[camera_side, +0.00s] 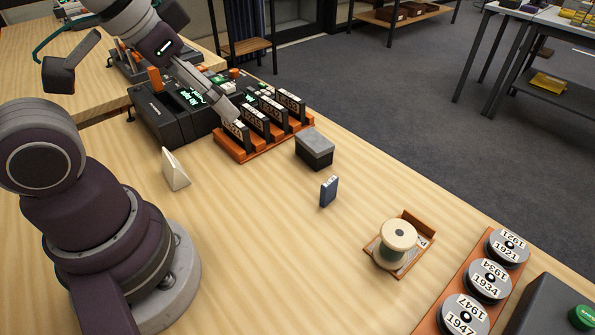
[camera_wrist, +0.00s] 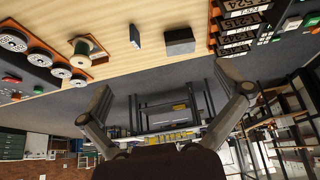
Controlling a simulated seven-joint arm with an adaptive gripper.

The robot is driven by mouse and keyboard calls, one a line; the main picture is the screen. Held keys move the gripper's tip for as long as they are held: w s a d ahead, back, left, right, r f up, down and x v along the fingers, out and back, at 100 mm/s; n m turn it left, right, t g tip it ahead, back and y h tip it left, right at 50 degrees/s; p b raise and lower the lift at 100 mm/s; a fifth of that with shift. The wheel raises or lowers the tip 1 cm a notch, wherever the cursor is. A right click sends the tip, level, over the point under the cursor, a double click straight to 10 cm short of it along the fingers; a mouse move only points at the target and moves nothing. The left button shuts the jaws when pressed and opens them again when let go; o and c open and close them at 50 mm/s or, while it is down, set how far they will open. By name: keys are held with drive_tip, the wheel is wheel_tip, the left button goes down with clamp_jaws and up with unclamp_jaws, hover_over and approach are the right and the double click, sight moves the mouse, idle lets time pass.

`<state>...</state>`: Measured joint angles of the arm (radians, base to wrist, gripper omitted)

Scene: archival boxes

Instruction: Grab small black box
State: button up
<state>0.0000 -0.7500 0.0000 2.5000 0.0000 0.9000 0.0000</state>
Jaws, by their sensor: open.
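The small black box (camera_side: 316,153), dark with a grey lid, sits on the wooden table right of the orange rack in the side view. It also shows near the top of the wrist view (camera_wrist: 179,46), beyond my fingers. My gripper (camera_side: 228,112) appears over the left end of the orange rack in the side view, apart from the box. In the wrist view my gripper (camera_wrist: 168,85) has its two fingers spread wide with nothing between them. Whether a fingertip touches the rack cannot be told.
An orange rack (camera_side: 262,146) of labelled black cartridges stands beside the box. A blue case (camera_side: 328,191) stands in front of it. A spool (camera_side: 396,240), labelled reels (camera_side: 489,280) and a white wedge (camera_side: 175,169) are also on the table (camera_side: 262,235). Bare wood lies between them.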

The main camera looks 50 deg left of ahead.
drive_tip(key=shift+w, duration=0.1)
drive_tip(key=m+g, duration=0.1)
approach(315, 138)
drive_tip(key=f, duration=0.2)
drive_tip(key=x, duration=1)
drive_tip(key=shift+w+d+f, duration=0.1)
drive_tip(key=shift+w+f, duration=0.05)
drive_tip(key=shift+w, duration=0.35)
drive_tip(key=c, duration=1)
